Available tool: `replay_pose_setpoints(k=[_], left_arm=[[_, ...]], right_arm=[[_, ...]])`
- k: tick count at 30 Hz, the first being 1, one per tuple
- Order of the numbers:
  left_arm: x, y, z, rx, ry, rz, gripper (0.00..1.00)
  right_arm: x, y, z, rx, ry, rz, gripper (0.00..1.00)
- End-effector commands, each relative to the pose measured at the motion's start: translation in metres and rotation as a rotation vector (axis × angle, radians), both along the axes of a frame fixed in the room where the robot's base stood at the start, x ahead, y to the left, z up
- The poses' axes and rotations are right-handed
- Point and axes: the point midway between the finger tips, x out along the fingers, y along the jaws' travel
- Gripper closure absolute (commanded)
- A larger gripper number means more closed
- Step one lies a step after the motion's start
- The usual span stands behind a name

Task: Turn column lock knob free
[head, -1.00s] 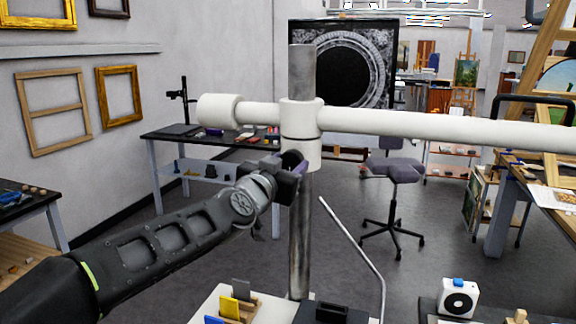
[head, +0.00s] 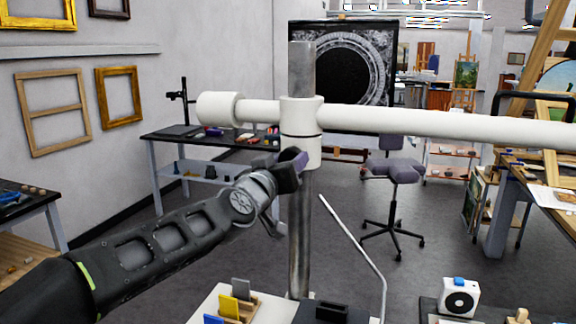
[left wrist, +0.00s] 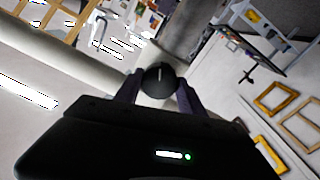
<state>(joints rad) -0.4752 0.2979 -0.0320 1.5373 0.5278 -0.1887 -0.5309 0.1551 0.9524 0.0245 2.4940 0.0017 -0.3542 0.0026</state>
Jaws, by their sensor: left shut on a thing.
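The grey metal column (head: 299,235) stands upright in the head view, with a white collar (head: 300,118) around its upper part. My left gripper (head: 295,163) comes in from the left at the collar's lower part. In the left wrist view the lock knob (left wrist: 159,77) is round and black with a pale line on its face, which points nearly straight up in the picture. The fingers of my left gripper (left wrist: 158,92) are shut on it, one on each side. In the head view the fingers mostly hide the knob. My right gripper is not in view.
A white horizontal arm (head: 430,123) runs from the collar to the right. A thin bent rod (head: 355,240) rises right of the column. Below are a wooden rack with coloured cards (head: 240,305) and a white box (head: 459,297). A chair (head: 393,172) stands behind on open floor.

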Motion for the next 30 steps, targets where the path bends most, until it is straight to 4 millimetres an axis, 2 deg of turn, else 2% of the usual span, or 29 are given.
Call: replay_pose_setpoints(k=[30], left_arm=[[0.000, -0.001, -0.002, -0.912, 0.297, 0.001, 0.94]], right_arm=[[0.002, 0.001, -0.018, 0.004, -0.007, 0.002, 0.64]])
